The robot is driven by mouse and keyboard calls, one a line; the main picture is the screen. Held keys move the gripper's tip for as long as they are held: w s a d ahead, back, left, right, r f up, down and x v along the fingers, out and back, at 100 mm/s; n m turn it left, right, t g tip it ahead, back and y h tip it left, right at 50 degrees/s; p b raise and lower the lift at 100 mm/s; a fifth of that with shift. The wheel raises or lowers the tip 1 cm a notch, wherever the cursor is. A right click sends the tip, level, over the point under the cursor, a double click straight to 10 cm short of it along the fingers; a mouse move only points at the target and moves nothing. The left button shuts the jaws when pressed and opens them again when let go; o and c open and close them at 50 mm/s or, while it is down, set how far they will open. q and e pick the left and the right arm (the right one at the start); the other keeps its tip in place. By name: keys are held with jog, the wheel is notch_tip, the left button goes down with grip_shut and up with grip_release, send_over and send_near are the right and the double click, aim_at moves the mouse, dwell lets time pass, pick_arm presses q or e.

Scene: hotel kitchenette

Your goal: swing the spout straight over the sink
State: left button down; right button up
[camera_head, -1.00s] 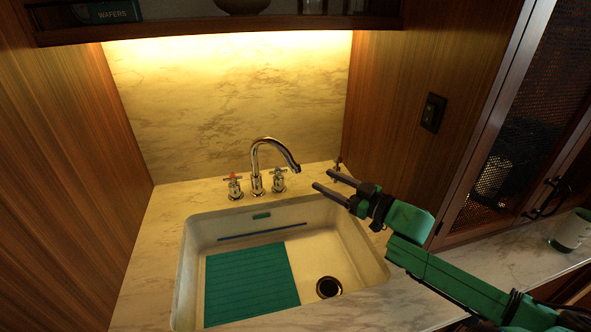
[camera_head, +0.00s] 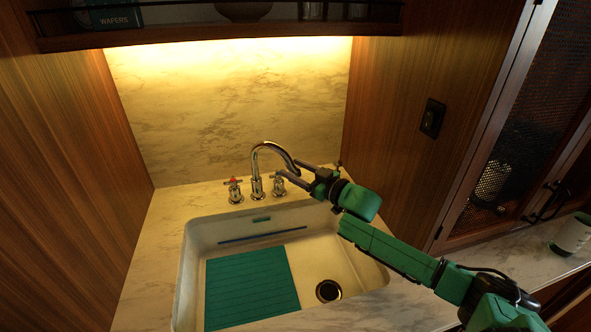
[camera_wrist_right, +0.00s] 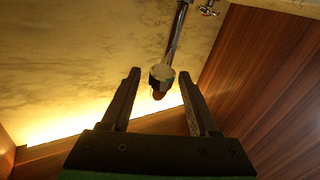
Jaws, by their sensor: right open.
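The chrome spout (camera_head: 265,145) arches from its post behind the sink (camera_head: 186,255) and points to the right and forward, not straight ahead. Its downturned tip is partly hidden by my right gripper (camera_head: 288,168) in the head view. In the right wrist view the spout (camera_wrist_right: 175,40) comes down from the top, and its round end lies between the two spread fingers of my right gripper (camera_wrist_right: 159,74). I see gaps on both sides there. The right gripper is open. My left gripper is not in view.
A red-marked cross handle (camera_head: 234,187) stands left of the spout post, and another handle (camera_head: 277,182) stands close beneath the gripper. A teal ribbed mat (camera_head: 252,285) and a drain (camera_head: 328,291) are in the basin. A wooden side wall (camera_head: 400,120) rises to the right.

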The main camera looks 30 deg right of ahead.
grip_shut()
dwell(1.3)
